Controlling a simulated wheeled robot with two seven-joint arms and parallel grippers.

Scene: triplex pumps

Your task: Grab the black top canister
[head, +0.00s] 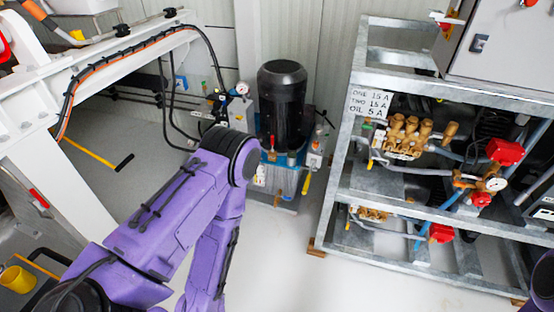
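The black top canister (282,105) is a ribbed upright cylinder with a domed lid. It stands at the back, in the middle of the head view, on top of a blue and grey pump unit (286,182). My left arm comes in from the lower left and bends at an elbow just left of and in front of the unit. Its forearm runs back down out of the picture, so my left gripper is not in view. Only a small piece of my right arm shows at the lower right edge; my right gripper is not in view. Nothing holds the canister.
A grey metal frame (338,180) with brass pumps (408,136) and red-capped valves (505,151) stands on the right. A white beam structure (75,75) with cables is on the left. A pressure gauge (242,88) sits beside the canister. Open pale floor (275,255) lies in front.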

